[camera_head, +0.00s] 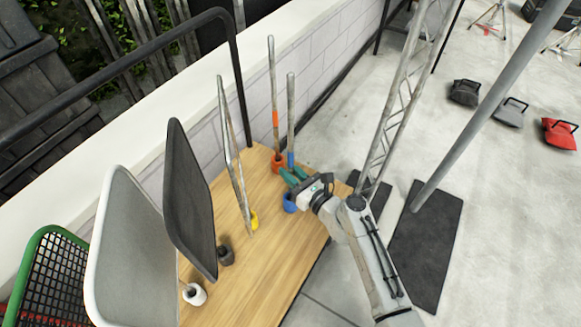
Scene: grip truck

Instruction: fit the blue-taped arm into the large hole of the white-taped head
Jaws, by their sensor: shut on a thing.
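My gripper (292,179), with green fingers, is shut on the blue-taped arm (291,115) near the far right end of the wooden table. The arm is a grey pole standing nearly upright, with a blue tape band just above the fingers. A blue holder (289,204) is directly below; the fingers hide whether the pole's lower end is in it. I cannot make out the white-taped head or its large hole. A white holder (194,294) stands at the near left of the table, below a large pale panel (130,250).
An orange-taped pole (274,90) in an orange holder (278,163) is close beside the held arm. Grey poles (238,165) rise at a yellow holder (254,219). A dark panel (190,200) stands by a black holder (226,257). The near right tabletop (270,265) is clear.

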